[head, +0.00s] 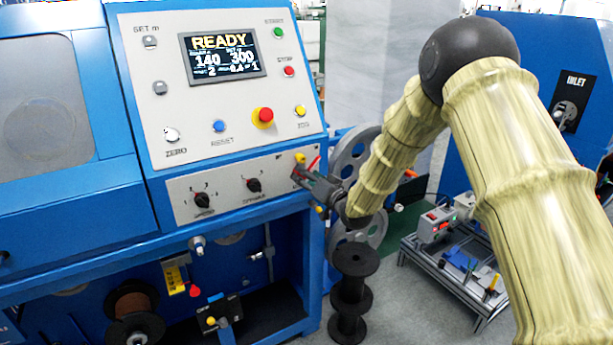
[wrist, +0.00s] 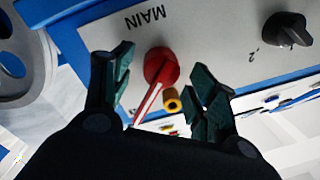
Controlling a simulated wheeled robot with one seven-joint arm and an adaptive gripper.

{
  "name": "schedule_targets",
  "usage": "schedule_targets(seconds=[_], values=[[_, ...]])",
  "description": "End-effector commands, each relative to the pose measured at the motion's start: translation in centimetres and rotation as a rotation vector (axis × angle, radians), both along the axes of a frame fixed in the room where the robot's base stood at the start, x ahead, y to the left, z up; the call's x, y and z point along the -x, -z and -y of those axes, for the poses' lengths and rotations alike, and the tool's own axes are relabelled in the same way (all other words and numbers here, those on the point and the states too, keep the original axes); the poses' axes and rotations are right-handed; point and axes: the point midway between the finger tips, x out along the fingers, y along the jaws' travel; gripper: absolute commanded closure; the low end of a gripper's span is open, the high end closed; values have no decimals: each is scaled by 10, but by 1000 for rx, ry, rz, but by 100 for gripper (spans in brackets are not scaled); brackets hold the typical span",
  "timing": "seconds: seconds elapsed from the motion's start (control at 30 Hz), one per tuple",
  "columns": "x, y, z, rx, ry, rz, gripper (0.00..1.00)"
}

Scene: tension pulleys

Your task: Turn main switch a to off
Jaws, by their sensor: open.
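The main switch a (wrist: 160,68) is a red rotary handle on the light grey panel, beside the upside-down word MAIN in the wrist view. Its lever, with a white stripe, points down and slightly left in that view. My gripper (wrist: 165,75) is open, one dark finger on each side of the switch. Gaps show between the fingers and the handle, and I see no clear contact. In the head view my gripper (head: 307,176) is at the right end of the lower panel, and a little of the red switch (head: 314,164) shows behind it.
A small brass-coloured cylinder (wrist: 171,100) is close beside the red lever. A black knob (wrist: 287,30) is farther right on that panel. The head view shows a READY screen (head: 222,57) and a red emergency button (head: 263,117) above. Grey pulleys (head: 355,155) stand right of the machine.

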Motion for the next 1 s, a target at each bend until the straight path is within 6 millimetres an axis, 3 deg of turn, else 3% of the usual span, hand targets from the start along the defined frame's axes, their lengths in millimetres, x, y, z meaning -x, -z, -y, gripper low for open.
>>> schedule_targets(seconds=[0.4, 0.73, 1.0], values=[[-5, 0, -4, 0, 0, 0, 42], [-5, 0, -3, 0, 0, 0, 100], [-5, 0, -3, 18, 1, 11, 100]])
